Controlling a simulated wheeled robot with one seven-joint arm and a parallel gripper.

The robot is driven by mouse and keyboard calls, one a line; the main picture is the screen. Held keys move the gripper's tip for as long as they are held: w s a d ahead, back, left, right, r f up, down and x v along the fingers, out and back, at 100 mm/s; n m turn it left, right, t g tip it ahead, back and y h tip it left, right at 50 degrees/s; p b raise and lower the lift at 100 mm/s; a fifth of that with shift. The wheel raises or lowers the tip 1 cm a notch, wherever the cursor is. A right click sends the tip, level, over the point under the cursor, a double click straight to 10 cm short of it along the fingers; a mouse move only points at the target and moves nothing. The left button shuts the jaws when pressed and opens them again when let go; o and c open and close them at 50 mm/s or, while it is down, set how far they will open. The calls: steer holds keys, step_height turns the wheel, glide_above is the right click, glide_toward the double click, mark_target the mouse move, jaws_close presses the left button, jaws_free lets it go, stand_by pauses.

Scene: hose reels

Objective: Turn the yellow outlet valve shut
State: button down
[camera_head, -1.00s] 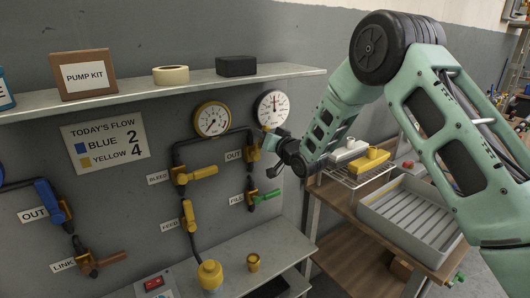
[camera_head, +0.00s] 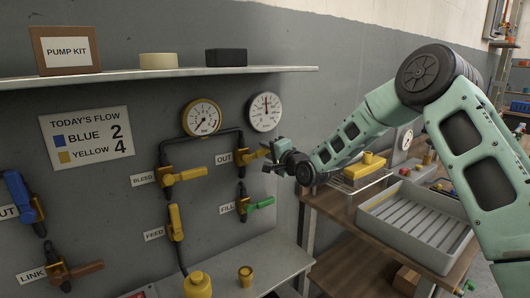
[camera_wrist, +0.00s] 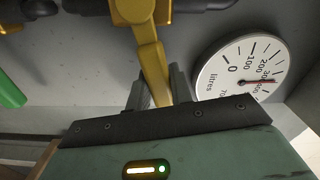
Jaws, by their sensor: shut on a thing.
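The yellow outlet valve (camera_head: 250,155) is on the grey wall beside the OUT label (camera_head: 224,157), below the white dial. Its handle points right, roughly level, in the head view. My gripper (camera_head: 272,157) is at the outer end of this handle. In the wrist view the yellow handle (camera_wrist: 150,58) runs down between the two grey fingers of my gripper (camera_wrist: 160,92), which are shut on it. The handle's tip is hidden behind the dark gripper body.
The white litres dial (camera_wrist: 238,75) is close to my fingers; it also shows in the head view (camera_head: 264,112). A green-handled FILL valve (camera_head: 258,204) is below, and the yellow BLEED valve (camera_head: 185,175) is left. A shelf (camera_head: 170,74) runs above; a grey tray (camera_head: 415,225) is right.

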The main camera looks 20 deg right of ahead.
steer(key=shift+d+f+m+b, duration=0.15)
steer(key=shift+f+m+b, duration=0.4)
steer(key=shift+f+m, duration=0.5)
steer(key=shift+r+m, duration=0.1)
steer(key=shift+m, duration=0.15)
steer(key=c, duration=1.2)
jaws_free()
steer(key=shift+c, duration=0.2)
steer(key=b+v, duration=0.3)
steer(key=v, duration=1.4)
steer(key=shift+s, duration=0.15)
steer(key=shift+r, duration=0.1)
